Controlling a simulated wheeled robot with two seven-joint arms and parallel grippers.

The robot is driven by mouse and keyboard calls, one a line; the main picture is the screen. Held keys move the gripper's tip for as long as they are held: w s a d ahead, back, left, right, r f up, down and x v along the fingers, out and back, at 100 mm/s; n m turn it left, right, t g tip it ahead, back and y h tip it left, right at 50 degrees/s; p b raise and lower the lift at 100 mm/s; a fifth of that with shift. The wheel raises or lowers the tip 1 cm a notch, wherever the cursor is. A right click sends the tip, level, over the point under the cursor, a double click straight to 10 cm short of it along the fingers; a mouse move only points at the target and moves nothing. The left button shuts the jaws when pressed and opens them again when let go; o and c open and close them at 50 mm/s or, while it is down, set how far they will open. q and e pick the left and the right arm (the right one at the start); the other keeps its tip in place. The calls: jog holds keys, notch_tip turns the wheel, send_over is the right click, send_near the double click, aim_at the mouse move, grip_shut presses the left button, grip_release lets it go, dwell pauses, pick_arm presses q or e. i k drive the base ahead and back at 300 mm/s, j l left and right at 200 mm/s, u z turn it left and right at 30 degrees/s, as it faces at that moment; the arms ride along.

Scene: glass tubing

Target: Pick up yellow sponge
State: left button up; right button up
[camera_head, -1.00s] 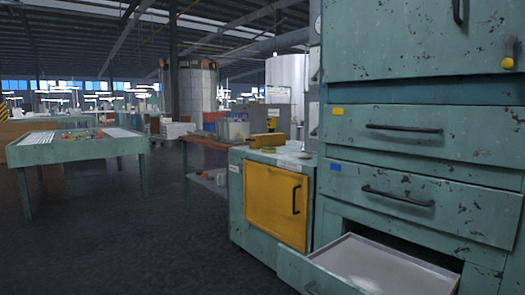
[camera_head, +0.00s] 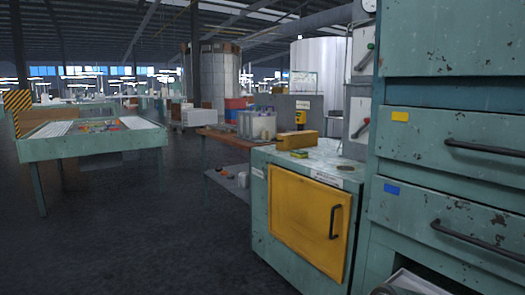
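A small flat yellow piece (camera_head: 299,154), possibly the yellow sponge, lies on top of the green cabinet (camera_head: 262,210) with the yellow door. It is too small in the picture to be sure what it is. A longer yellow block (camera_head: 298,140) sits just behind it on the same top. Neither of my grippers shows clearly in the head view, so nothing can be seen held.
A tall green drawer cabinet (camera_head: 452,180) stands close on the right, with an open drawer (camera_head: 418,284) at its foot. A brown workbench (camera_head: 226,136) is behind the low cabinet. A green table (camera_head: 95,148) stands at left. Dark floor (camera_head: 130,240) is clear in front.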

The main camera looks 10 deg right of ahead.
aim_at(300, 154)
jog(key=i, duration=0.9)
jog(key=i+j, duration=0.1)
jog(key=i, duration=0.75)
